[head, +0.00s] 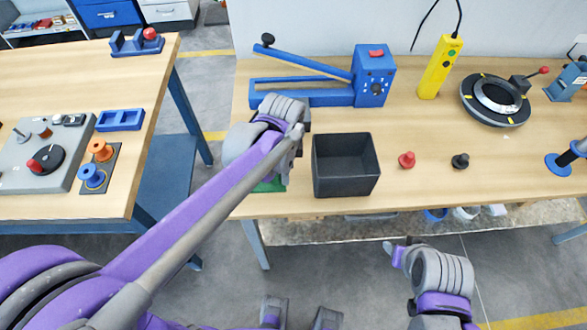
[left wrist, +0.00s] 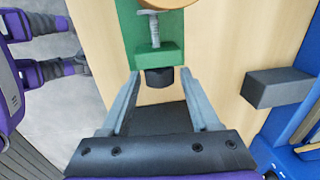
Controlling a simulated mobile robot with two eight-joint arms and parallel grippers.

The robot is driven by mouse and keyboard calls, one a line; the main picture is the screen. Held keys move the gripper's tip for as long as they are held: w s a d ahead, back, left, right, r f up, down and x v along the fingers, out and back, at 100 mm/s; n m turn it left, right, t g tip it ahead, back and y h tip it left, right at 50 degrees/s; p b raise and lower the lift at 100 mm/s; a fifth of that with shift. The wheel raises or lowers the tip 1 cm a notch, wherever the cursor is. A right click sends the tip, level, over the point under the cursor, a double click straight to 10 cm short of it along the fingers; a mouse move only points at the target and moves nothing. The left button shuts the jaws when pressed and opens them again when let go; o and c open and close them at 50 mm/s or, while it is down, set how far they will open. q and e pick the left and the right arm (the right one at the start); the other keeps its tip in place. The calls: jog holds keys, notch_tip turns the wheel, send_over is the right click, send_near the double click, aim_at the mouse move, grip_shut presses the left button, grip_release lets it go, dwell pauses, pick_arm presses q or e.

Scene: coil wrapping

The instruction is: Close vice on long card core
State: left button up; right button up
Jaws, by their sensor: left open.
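The green vice (left wrist: 157,55) shows at the top of the left wrist view, with a metal screw (left wrist: 155,28) and a black knob (left wrist: 160,77) on its near end. A tan round edge (left wrist: 166,4) above the screw is cut off by the frame; it may be the card core. My left gripper (left wrist: 160,80) is open, with one finger on each side of the knob and a gap to both. In the head view the green vice (head: 270,187) is mostly hidden behind my left arm.
A black open bin (head: 346,188) stands right of the vice. A blue lever tool (head: 373,78) lies behind it. Red (head: 407,160) and black (head: 460,161) knobs, a yellow pendant (head: 440,68) and a round turntable (head: 496,98) are further right. A second table (head: 150,100) stands left, across a gap.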

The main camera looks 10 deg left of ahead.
pick_arm(q)
jog(key=shift+s+t+y, duration=0.3)
jog(key=shift+s+t, duration=0.05)
jog(key=shift+t, duration=0.65)
jog(key=shift+w, duration=0.1)
jog(key=shift+s+d+f+t, duration=0.15)
jog(key=shift+s+d+t, duration=0.05)
jog(key=shift+t, duration=0.5)
jog(key=shift+s+t+y, duration=0.3)
jog(key=shift+t+y, duration=0.2)
jog(key=shift+t, duration=0.6)
jog(key=shift+w, duration=0.2)
jog(key=shift+c, duration=0.2)
